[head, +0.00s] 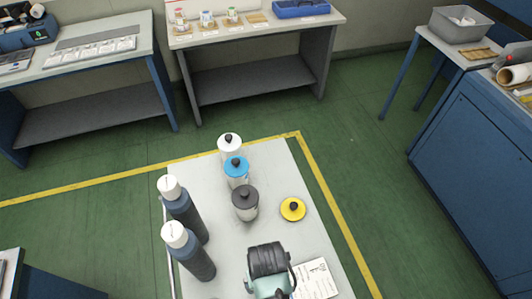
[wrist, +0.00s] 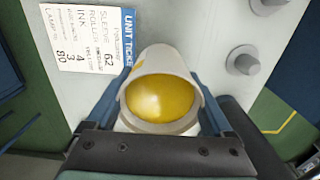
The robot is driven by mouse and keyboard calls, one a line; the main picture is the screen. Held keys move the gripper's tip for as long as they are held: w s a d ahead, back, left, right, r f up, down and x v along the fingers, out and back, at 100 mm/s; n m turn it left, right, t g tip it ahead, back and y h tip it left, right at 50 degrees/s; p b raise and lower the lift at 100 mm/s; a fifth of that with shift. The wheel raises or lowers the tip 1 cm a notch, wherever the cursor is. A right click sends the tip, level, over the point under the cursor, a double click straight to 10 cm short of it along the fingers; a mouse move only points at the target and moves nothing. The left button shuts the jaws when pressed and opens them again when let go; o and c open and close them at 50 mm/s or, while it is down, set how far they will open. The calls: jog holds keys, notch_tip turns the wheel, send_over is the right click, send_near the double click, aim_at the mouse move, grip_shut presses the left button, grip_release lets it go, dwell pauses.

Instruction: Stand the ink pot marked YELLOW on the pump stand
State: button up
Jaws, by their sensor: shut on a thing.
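In the wrist view, my gripper (wrist: 166,88) has its blue fingers on either side of a pale round pot (wrist: 165,62) and is shut on it. The pot is open and glossy yellow ink shows inside its rim. No YELLOW marking is readable. In the head view, my gripper (head: 268,272) is low over the pale table; the pot is hidden there. A yellow lid (head: 293,209) with a black knob lies on the table. I cannot identify the pump stand for certain.
Pots with white (head: 229,142), blue (head: 236,168) and black (head: 245,197) lids stand in a row. Two dark bottles (head: 184,211) (head: 195,254) stand at the left edge. A printed ticket (head: 316,279) lies beside my gripper. Grey round fittings (wrist: 243,61) show in the wrist view.

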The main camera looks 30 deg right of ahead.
notch_tip(320, 180, down, 3)
jog(key=shift+d+r, duration=0.15)
jog(key=shift+r, duration=0.05)
jog(key=shift+f, duration=0.45)
jog(key=shift+f, duration=0.2)
jog(key=o, duration=1.5)
jog(key=shift+o, duration=0.2)
jog(key=shift+r, duration=0.1)
